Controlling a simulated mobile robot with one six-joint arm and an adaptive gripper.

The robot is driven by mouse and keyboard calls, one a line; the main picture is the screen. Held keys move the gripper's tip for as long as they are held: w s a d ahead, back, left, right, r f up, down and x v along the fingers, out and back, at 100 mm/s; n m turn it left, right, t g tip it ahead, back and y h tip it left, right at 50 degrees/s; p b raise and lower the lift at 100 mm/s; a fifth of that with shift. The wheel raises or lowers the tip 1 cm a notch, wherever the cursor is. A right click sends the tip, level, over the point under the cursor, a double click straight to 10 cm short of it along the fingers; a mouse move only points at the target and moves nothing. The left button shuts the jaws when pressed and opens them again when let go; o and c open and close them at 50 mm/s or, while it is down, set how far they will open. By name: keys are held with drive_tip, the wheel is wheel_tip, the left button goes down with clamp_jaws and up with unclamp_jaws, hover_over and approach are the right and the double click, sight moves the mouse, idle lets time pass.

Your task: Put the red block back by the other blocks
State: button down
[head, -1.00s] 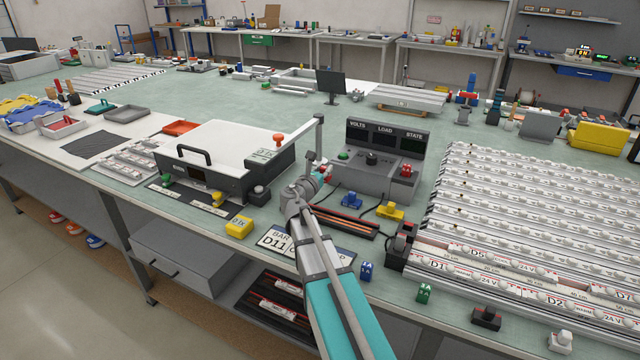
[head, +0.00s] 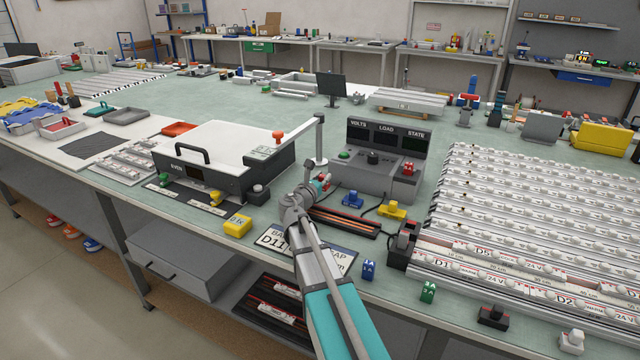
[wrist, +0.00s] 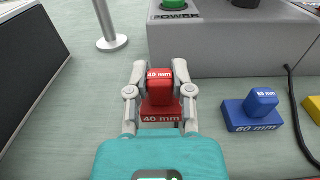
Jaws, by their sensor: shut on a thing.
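The red block (wrist: 160,112), marked 40 mm on its base and on its smaller top part, sits between the fingers of my gripper (wrist: 160,82) in the wrist view. My gripper is shut on its top part. The block is upright, in front of the grey power unit. In the head view the red block (head: 325,179) shows partly behind my gripper (head: 320,182). The blue 60 mm block (wrist: 252,112) stands to its right with a gap, also in the head view (head: 352,201). A yellow block (head: 391,210) stands further right. I cannot tell whether the red block touches the bench.
The grey unit (head: 372,178) with a green button is just behind the blocks. A post (head: 320,140) stands behind left, and the oven-like box (head: 225,165) is to the left. A black cable (wrist: 298,120) runs right of the blue block. Bench between red and blue is clear.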

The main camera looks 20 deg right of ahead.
drive_tip(key=shift+f+b, duration=0.6)
drive_tip(key=shift+f, duration=0.1)
idle(0.3)
drive_tip(key=c, duration=0.5)
unclamp_jaws()
drive_tip(key=shift+r, duration=0.2)
drive_tip(key=shift+r+p, duration=0.6)
drive_tip(key=shift+p, duration=0.2)
drive_tip(key=v, duration=1.2)
drive_tip(key=shift+s+f, duration=0.1)
drive_tip(key=shift+f, duration=0.05)
